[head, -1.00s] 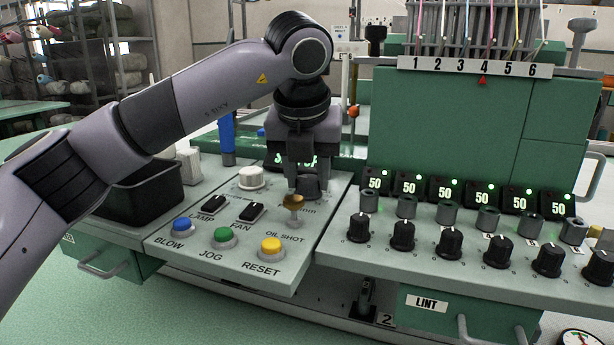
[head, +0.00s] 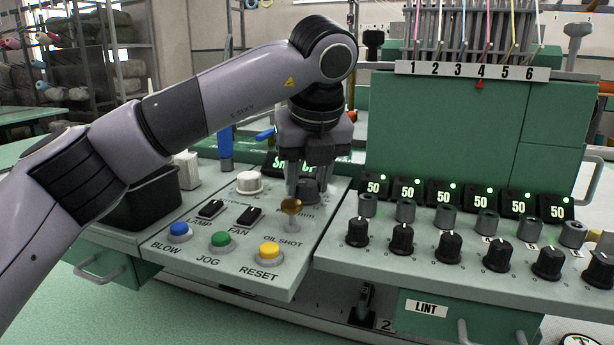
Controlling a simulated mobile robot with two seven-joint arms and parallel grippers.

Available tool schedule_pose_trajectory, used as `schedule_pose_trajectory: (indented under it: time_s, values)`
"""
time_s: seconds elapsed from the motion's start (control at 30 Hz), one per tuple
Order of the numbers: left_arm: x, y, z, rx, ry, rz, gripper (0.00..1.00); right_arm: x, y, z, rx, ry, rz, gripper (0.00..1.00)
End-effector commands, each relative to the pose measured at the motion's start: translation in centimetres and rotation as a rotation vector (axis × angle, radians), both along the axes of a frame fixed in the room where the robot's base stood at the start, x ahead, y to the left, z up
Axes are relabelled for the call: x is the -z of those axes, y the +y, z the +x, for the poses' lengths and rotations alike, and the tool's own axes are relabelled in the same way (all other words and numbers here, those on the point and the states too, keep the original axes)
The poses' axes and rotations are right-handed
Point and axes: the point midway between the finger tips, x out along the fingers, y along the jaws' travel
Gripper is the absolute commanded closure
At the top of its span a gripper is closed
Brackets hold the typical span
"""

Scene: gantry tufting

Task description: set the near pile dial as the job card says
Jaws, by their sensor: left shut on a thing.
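The near pile dial (head: 308,190) is a dark knob at the back right of the grey button panel (head: 205,262). The dial's pointer cannot be made out. A dark display (head: 284,163) with green characters behind the dial is mostly covered by my gripper. No job card can be read. My right gripper is not in view.
Several black knobs (head: 401,239) under displays reading 50 fill the right panel.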

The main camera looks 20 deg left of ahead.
Motion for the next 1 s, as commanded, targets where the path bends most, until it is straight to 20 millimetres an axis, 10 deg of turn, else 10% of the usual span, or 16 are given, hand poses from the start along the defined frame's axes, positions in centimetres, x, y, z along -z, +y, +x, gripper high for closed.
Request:
schedule_pose_trajectory:
  time_s: [0.17,0.2,0.27,0.57,1.0]
  values:
    - [-0.2,0.0,0.0,0.0,-0.004,-0.001,0.91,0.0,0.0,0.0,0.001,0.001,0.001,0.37]
    - [-0.2,0.0,0.0,0.0,-0.004,-0.001,0.48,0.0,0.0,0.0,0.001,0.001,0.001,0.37]
    - [-0.2,0.0,0.0,0.0,-0.003,-0.002,0.35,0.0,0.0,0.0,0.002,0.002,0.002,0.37]
    - [-0.3,0.0,0.0,0.001,-0.002,-0.001,0.35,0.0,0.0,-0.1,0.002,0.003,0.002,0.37]
    - [-6.0,-1.2,-2.0,0.001,-0.004,-0.001,0.35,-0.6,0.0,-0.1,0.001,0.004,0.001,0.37]
